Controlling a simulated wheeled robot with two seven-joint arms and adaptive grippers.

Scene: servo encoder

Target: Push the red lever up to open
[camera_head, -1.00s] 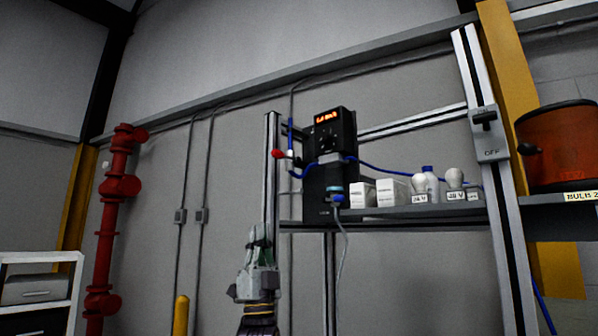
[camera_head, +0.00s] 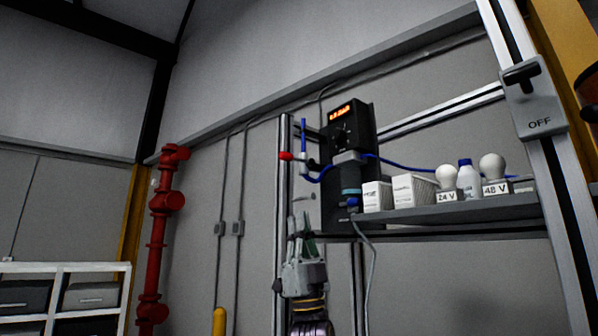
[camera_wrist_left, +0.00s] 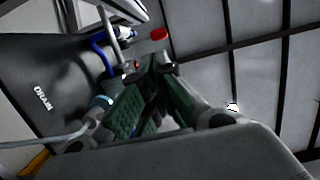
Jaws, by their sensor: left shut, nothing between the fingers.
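The red lever (camera_head: 286,156) shows as a small red knob beside a blue tube and a white fitting, left of a black box with a lit red display (camera_head: 343,132). Its red end also shows at the top of the left wrist view (camera_wrist_left: 159,33). My left gripper (camera_head: 305,225) points upward, below and slightly right of the lever, in front of the frame. Its green-padded fingers (camera_wrist_left: 155,65) are shut and empty, apart from the lever. The lever's pivot is too small to make out. My right gripper is not in view.
A grey shelf (camera_head: 455,215) right of the black box holds white boxes (camera_head: 414,190), light bulbs and a bottle. A metal upright (camera_head: 281,205) stands just left of my gripper. A grey cable (camera_head: 370,270) hangs to its right. An OFF switch (camera_head: 533,98) is at upper right.

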